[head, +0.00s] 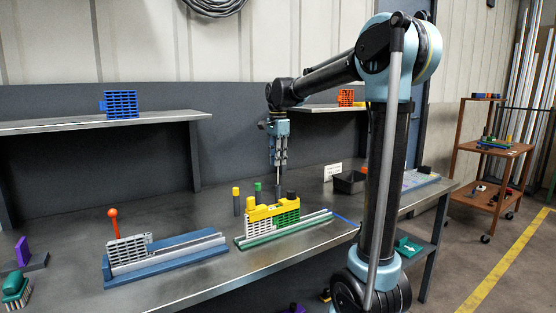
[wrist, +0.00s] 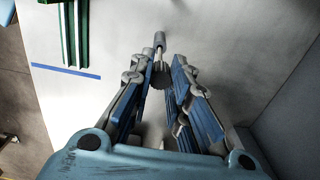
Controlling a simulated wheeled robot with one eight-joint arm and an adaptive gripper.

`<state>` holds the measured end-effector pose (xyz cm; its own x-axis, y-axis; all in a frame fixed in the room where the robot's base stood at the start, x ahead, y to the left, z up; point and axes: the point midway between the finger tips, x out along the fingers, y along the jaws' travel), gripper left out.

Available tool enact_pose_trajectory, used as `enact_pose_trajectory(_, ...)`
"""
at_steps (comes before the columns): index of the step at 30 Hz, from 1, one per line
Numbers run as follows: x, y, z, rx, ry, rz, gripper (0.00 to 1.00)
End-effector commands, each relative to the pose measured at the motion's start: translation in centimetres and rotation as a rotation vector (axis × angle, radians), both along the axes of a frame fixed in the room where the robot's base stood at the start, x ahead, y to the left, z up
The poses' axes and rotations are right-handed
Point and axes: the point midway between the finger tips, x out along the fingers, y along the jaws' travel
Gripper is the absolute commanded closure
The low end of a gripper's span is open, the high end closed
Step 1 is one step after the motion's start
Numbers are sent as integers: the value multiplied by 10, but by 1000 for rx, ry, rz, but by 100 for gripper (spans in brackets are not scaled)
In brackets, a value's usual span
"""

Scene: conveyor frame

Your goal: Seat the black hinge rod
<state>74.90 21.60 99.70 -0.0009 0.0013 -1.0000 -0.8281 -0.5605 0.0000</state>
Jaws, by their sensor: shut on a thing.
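My gripper (head: 279,160) points straight down behind the yellow-topped block. In the wrist view my gripper (wrist: 165,85) has its fingers closed around a rod with a dark round end (wrist: 157,80) and a grey shaft (wrist: 159,42), which I take to be the black hinge rod. In the head view the rod (head: 278,189) hangs upright below the fingers; I cannot tell whether its lower end touches the bench. The yellow-topped block (head: 262,212), with pale and green slotted sides, stands on a green-and-grey rail base (head: 285,229), in front of the rod.
A yellow-capped rod (head: 236,201) and a green-capped rod (head: 258,193) stand left of my gripper. A black bin (head: 349,182) and white sign (head: 332,171) stand right.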

Motion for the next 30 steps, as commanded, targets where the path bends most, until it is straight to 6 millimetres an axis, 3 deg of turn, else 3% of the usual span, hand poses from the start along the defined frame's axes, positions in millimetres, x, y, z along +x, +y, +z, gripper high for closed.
enact_pose_trajectory(30, 0, 0, -25, 0, 0, 0, 100)
